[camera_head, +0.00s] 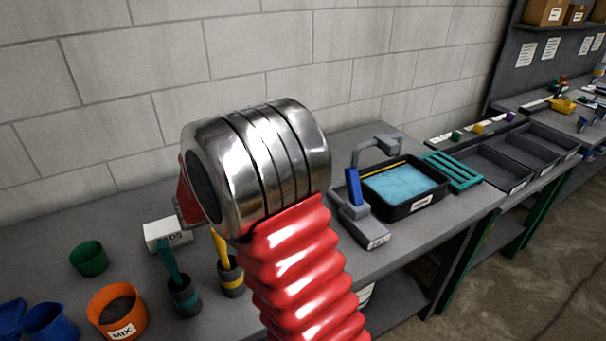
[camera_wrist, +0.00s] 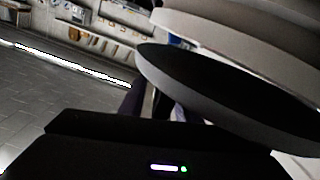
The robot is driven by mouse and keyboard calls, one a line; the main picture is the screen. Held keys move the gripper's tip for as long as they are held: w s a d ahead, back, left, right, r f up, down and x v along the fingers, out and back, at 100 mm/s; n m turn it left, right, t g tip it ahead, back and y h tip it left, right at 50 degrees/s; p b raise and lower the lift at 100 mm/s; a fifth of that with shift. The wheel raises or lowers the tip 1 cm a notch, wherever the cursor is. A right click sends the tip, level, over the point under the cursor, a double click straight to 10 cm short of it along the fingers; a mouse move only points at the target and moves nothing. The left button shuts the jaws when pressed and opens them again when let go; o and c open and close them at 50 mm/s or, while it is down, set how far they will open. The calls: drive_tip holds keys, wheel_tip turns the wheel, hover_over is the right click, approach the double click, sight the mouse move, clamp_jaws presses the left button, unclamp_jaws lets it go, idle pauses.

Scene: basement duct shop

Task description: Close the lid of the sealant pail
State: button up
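I cannot surely pick out the sealant pail or its lid. In the head view a small part of a pale round-sided thing (camera_head: 367,293) shows low beside my red arm, at the bench edge; my arm hides the rest, and it may be the pail. In the wrist view a big round thing with a dark flat face (camera_wrist: 225,88) and pale rims above fills the upper right, very close; I cannot tell whether it is the lid. My gripper (camera_wrist: 160,108) shows there as dark, blurred shapes below and left of the disc. Its opening and any contact are unclear.
On the bench stand an orange MIX tub (camera_head: 117,311), a green cup (camera_head: 89,259), blue cups (camera_head: 50,322), two brush holders (camera_head: 184,298) and a white box (camera_head: 166,235). A black basin of blue liquid (camera_head: 427,205) and grey trays (camera_head: 493,168) are at right. Open floor lies front right.

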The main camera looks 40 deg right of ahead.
drive_tip(key=shift+w+a, duration=0.2)
drive_tip(key=shift+a, duration=0.85)
drive_tip(key=shift+w+a, duration=0.15)
drive_tip(key=shift+a, duration=0.9)
drive_tip(key=shift+w+a, duration=0.2)
drive_tip(key=shift+a, duration=0.85)
drive_tip(key=shift+c, duration=0.2)
